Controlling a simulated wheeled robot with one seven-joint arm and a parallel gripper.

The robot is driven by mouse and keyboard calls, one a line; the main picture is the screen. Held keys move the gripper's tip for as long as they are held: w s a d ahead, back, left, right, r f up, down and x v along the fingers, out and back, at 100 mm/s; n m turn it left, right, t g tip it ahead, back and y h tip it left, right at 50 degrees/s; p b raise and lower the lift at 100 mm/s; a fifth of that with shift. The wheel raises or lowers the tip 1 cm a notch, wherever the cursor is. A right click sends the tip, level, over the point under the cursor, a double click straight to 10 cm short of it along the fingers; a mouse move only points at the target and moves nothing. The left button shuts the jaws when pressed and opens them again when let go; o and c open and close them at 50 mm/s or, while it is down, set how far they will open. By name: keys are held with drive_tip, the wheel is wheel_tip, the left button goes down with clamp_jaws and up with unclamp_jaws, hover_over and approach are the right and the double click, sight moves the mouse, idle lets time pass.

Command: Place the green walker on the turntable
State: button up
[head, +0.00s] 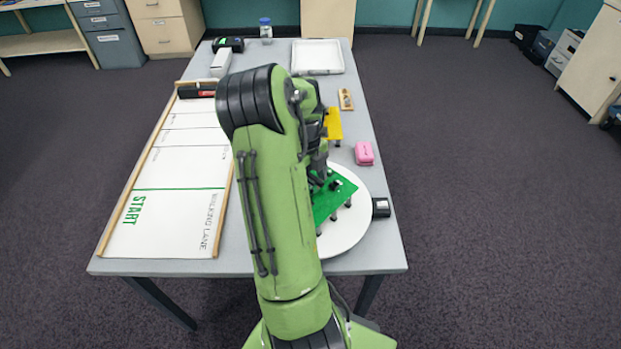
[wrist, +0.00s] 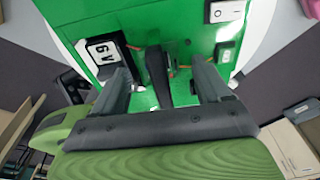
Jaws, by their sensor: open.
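The green walker (head: 325,206), a flat green plate on short dark legs, appears to stand on the white round turntable (head: 352,230) at the right front of the table. My arm hides its left part. In the wrist view the walker's green top (wrist: 90,18) fills much of the upper picture, with a white label and a small switch. My gripper (wrist: 160,78) is open, its two fingers on either side of a black upright part on the walker, with gaps visible. In the head view my gripper (head: 320,172) is over the walker, mostly hidden by my arm.
A yellow plate-like object (head: 334,125), a pink object (head: 364,153) and a small wooden piece (head: 345,99) lie behind the turntable. A small black box (head: 381,208) sits at its right. The walking lane board (head: 170,205) fills the left. A white tray (head: 318,57) is at the back.

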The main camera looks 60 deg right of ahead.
wheel_tip(320, 180, up, 12)
drive_tip(key=w+f+p, duration=0.1)
drive_tip(key=p, duration=0.3)
drive_tip(key=w+a+r+n+t, duration=0.2)
drive_tip(key=w+a+r+n, duration=0.25)
drive_tip(key=a+n, duration=0.4)
drive_tip(key=w+a+r+n+t, duration=0.1)
drive_tip(key=w+a+r+n, duration=0.2)
drive_tip(key=a+r+n, duration=0.45)
drive_tip(key=s+a+n+t, duration=0.2)
drive_tip(key=s+a+n, duration=0.2)
drive_tip(key=a+n, duration=0.6)
drive_tip(key=s+a+f+n+t, duration=0.1)
drive_tip(key=s+a+n, duration=0.4)
drive_tip(key=a+n, duration=0.5)
drive_tip(key=n+t, duration=0.1)
drive_tip(key=n, duration=0.2)
drive_tip(key=shift+f+n, duration=0.2)
drive_tip(key=shift+n, duration=0.1)
